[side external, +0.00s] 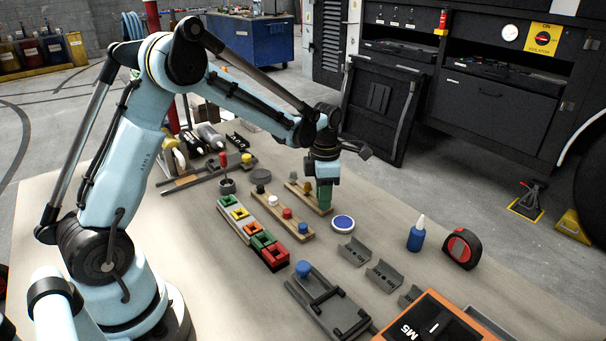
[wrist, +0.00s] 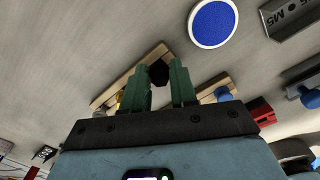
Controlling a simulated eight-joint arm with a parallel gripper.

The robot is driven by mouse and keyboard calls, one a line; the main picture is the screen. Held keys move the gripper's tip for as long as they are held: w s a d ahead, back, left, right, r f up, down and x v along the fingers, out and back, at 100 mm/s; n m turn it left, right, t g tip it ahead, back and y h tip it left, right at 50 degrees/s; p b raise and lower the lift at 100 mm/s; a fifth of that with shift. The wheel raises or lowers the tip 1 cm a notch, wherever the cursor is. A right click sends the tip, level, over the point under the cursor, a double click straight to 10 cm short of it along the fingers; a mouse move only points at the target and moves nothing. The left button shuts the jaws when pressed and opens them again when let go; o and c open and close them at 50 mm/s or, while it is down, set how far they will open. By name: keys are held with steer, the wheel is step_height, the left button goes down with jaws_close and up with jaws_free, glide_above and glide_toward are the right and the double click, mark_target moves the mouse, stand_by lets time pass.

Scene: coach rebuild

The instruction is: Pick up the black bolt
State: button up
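The black bolt (wrist: 159,74) shows in the wrist view near one end of a wooden rail (wrist: 128,78). Its dark head lies in the gap between my green fingertips, nearer the left one. My gripper (wrist: 160,68) is open, with space visible between its fingers. In the side view my gripper (side external: 323,198) points down over the near-right end of the far wooden rail (side external: 305,199) and hides the bolt there. I cannot tell how high the fingertips are relative to the bolt head.
A blue-and-white round dish (side external: 343,223) is close on the right. Grey labelled holders (side external: 384,276), a blue bottle (side external: 416,236) and a tape measure (side external: 462,249) stand further right.

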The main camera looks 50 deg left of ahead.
jaws_close()
steer(key=shift+r, duration=0.15)
steer(key=shift+r, duration=0.6)
step_height(320, 180, up, 3)
steer(key=shift+f, duration=0.1)
steer(key=s+d+r, duration=0.4)
steer(key=d+r, duration=0.2)
steer(key=d, duration=0.4)
steer(key=shift+w+a+f, duration=0.45)
steer(key=shift+w+f, duration=0.2)
steer(key=shift+f, duration=0.7)
steer(key=shift+w+a+f, duration=0.5)
steer(key=shift+w+f, duration=0.2)
steer(key=shift+f, duration=0.65)
steer(key=shift+w+a+f, duration=0.45)
steer(key=shift+w+f, duration=0.2)
steer(key=shift+f, duration=0.7)
